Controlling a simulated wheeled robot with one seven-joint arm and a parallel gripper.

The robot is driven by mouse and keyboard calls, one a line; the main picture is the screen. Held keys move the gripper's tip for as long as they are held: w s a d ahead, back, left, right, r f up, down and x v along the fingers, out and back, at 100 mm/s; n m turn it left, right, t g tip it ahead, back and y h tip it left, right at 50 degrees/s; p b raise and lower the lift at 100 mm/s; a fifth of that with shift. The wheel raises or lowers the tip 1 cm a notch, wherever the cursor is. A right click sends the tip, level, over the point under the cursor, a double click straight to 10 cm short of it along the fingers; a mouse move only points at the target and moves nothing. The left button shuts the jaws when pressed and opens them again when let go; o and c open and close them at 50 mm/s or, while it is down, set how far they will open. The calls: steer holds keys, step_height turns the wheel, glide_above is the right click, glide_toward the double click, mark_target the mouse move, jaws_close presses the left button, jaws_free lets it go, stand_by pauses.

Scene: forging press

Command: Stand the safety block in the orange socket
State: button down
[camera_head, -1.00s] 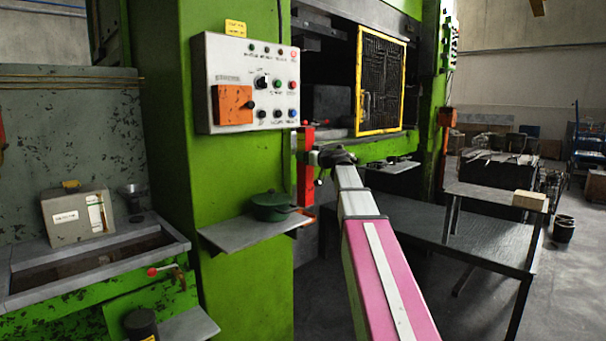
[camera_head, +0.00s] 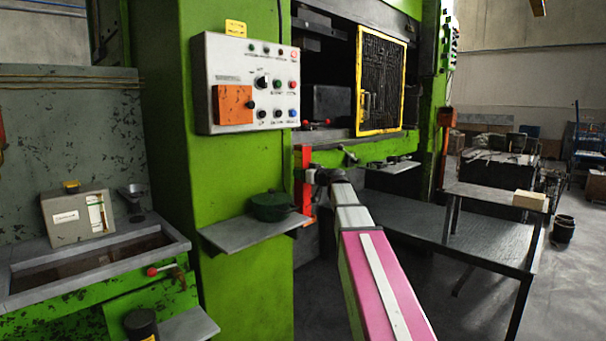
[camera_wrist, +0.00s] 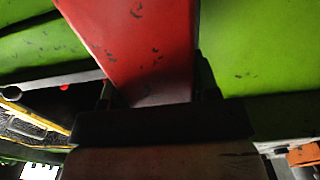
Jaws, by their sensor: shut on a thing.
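The safety block is a long red bar (camera_head: 302,172), standing roughly upright in front of the green press column. My gripper (camera_head: 312,176) is shut on it at about mid-height. In the wrist view the red block (camera_wrist: 145,45) fills the upper middle, between the dark fingers of my gripper (camera_wrist: 155,92). A small orange part (camera_head: 309,222), probably the socket, shows at the right end of the grey shelf, just below the block. I cannot tell whether the block's lower end touches it or is inside it.
A dark green pot (camera_head: 271,206) stands on the grey shelf (camera_head: 240,234) left of the block. The control panel (camera_head: 247,85) is above. A yellow mesh guard (camera_head: 382,82) is at the press opening. A dark table (camera_head: 450,235) stands right of my arm.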

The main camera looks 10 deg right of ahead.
steer(key=shift+c, duration=1.8)
jaws_free()
steer(key=v, duration=1.2)
